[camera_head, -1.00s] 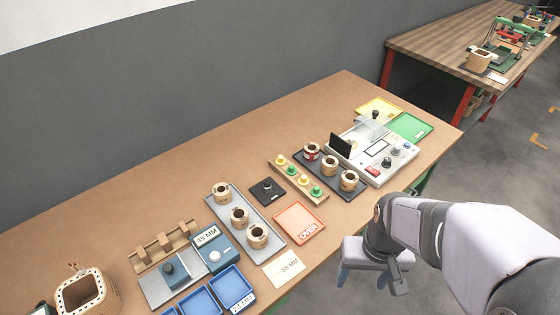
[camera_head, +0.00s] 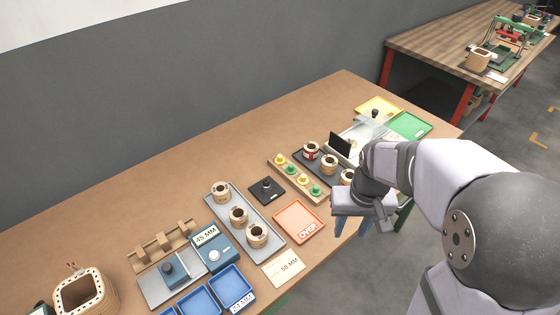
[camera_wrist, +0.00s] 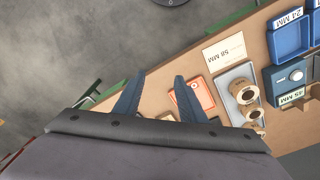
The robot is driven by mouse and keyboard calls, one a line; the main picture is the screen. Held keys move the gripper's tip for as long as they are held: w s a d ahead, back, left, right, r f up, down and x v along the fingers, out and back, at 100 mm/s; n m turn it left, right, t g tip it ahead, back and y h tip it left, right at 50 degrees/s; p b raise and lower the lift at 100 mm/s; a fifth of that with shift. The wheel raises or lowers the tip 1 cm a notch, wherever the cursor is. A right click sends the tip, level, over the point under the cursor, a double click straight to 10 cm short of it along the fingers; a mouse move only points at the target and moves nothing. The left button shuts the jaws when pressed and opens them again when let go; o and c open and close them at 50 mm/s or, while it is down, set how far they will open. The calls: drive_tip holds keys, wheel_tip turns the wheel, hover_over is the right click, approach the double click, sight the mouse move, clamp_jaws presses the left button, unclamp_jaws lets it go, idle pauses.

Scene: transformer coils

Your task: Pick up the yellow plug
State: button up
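Two yellow plugs, the far one (camera_head: 280,160) and the nearer one (camera_head: 303,180), stand in a wooden rack (camera_head: 272,172) in the head view. Green plugs (camera_head: 291,170) alternate with them. My gripper (camera_head: 354,226) is over the table's front edge, to the right of and nearer than the rack, pointing down. Its two blue fingers are apart and empty, as the wrist view shows (camera_wrist: 158,78). No plug can be made out in the wrist view.
A red OVER tray (camera_head: 300,222) lies between rack and front edge. A dark tray of coils (camera_head: 318,168) and a white test device (camera_head: 362,140) stand right of the rack.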

drive_tip(key=w+a+n+t, duration=0.1)
drive_tip(key=w+a, duration=0.3)
drive_tip(key=w, duration=0.5)
drive_tip(key=w+a+n+t, duration=0.1)
drive_tip(key=w+a, duration=0.2)
drive_tip(key=w, duration=0.6)
drive_tip(key=n+t+y+b, duration=0.1)
drive_tip(key=n+b, duration=0.1)
approach(280, 156)
drive_tip(key=f, duration=0.1)
drive_tip(key=shift+w+d+f+y, duration=0.2)
drive_tip(key=shift+d+y, duration=0.1)
drive_tip(key=shift+d, duration=0.1)
drive_tip(key=shift+p+x, duration=0.5)
drive_tip(key=shift+x, duration=0.55)
drive_tip(key=shift+p+x, duration=0.7)
drive_tip(key=shift+x, duration=0.2)
drive_tip(key=shift+a+x, duration=0.25)
drive_tip(key=shift+x, duration=1.35)
